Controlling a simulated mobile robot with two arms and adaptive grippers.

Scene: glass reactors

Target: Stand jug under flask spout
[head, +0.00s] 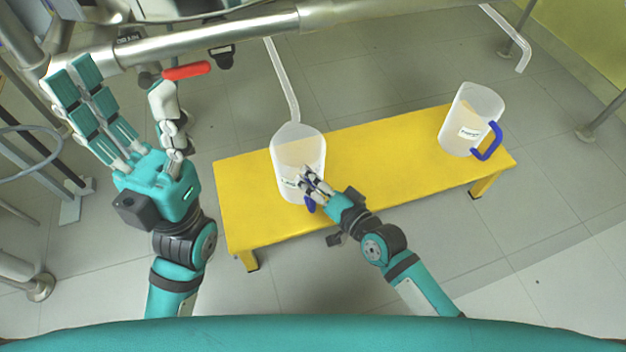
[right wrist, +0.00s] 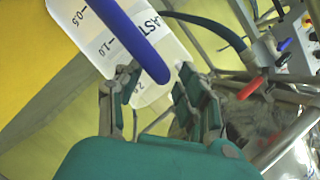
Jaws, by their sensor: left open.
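A translucent white jug (head: 291,150) with a label and a blue handle stands on the left half of the yellow bench. A pale outlet tube (head: 283,80), apparently a spout, comes down to its rim in the head view; the flask above is out of view. My right gripper (head: 310,181) is at the jug's near side by the handle. In the right wrist view the blue handle (right wrist: 130,38) passes between the right fingers (right wrist: 158,82); whether they grip it is unclear. My left gripper (head: 128,108) is open and empty, left of the bench.
A second jug (head: 470,115) with a blue handle stands at the right end of the yellow bench (head: 375,150). Another pale tube (head: 512,45) hangs behind it. A metal frame bar (head: 200,38) with a red lever (head: 187,71) crosses the upper left, near my left fingers.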

